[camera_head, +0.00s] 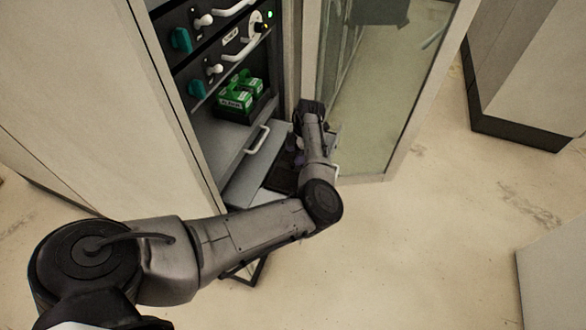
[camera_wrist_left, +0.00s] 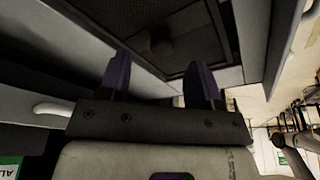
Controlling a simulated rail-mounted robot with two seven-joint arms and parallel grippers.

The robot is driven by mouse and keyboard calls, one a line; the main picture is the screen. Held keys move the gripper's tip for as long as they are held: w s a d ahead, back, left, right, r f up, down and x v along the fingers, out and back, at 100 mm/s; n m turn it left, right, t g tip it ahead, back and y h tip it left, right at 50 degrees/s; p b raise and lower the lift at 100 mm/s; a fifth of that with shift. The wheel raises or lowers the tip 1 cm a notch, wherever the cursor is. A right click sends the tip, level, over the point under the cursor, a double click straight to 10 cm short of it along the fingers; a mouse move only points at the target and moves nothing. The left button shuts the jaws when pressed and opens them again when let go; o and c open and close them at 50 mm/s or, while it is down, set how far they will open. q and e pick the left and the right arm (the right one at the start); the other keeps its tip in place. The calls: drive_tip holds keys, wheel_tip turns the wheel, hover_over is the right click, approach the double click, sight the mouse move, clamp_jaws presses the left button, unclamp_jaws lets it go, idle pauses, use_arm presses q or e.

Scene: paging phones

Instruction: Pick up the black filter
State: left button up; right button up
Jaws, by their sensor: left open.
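The black filter is a dark mesh panel in a dark frame. It shows at the top of the left wrist view (camera_wrist_left: 192,28), with a rounded dark knob on it. In the head view part of it shows as a dark patch (camera_head: 283,179) low in the cabinet, partly covered by my arm. My left gripper (camera_wrist_left: 160,72) has its two purple fingers apart, with nothing between them. The filter lies beyond the fingertips; I cannot tell if they touch it.
The cabinet holds a grey drawer with a white handle (camera_head: 257,140), green boxes (camera_head: 239,95) and panels with teal knobs (camera_head: 181,40). A glass door (camera_head: 375,90) stands open right of my arm. The floor (camera_head: 420,240) in front is clear.

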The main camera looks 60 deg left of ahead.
sight(293, 166)
use_arm(q)
drive_tip(key=x, duration=0.4)
drive_tip(key=shift+s+d+r, duration=0.1)
drive_tip(key=c, duration=1)
